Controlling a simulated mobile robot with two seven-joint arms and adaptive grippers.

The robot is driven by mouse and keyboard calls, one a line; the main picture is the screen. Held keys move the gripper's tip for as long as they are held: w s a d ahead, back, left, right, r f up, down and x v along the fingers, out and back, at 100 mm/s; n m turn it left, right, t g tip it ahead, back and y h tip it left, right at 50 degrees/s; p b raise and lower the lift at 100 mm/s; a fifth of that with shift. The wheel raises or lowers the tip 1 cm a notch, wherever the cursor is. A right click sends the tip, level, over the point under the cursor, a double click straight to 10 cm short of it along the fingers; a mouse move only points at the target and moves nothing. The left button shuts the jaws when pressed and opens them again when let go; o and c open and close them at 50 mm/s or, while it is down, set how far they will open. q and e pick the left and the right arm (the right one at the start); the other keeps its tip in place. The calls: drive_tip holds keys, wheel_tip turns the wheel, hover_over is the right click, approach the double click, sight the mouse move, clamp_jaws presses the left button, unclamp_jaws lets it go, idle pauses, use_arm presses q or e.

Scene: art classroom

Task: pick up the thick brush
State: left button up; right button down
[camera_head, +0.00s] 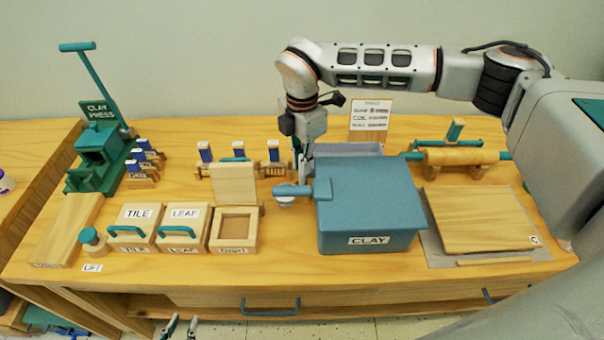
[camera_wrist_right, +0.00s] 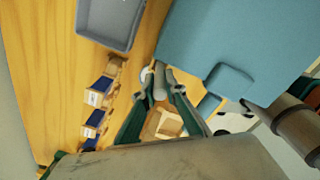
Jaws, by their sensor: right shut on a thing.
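No thing that I can clearly make out as the thick brush shows in either view. My right gripper (camera_wrist_right: 164,88) is shut on a small grey, rounded thing (camera_wrist_right: 163,77); whether this is part of the brush I cannot tell. In the head view the right gripper (camera_head: 304,168) points down behind the left edge of the blue clay box (camera_head: 368,205), and its fingertips are partly hidden. My left gripper (camera_head: 181,325) shows only its fingertips, apart and empty, at the bottom edge in front of the table.
A grey tray (camera_wrist_right: 112,20) lies behind the clay box. Wooden stands with blue-topped pieces (camera_head: 239,168) are left of the right gripper. Tile (camera_head: 135,224) and leaf (camera_head: 184,226) boxes and a green clay press (camera_head: 97,160) stand further left. A rolling pin (camera_head: 462,156) lies right.

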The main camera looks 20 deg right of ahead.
use_arm(q)
drive_tip(key=shift+s+f+b, duration=0.1)
drive_tip(key=shift+f+b, duration=0.5)
use_arm(e)
wheel_tip(320, 180, up, 20)
idle(2.1)
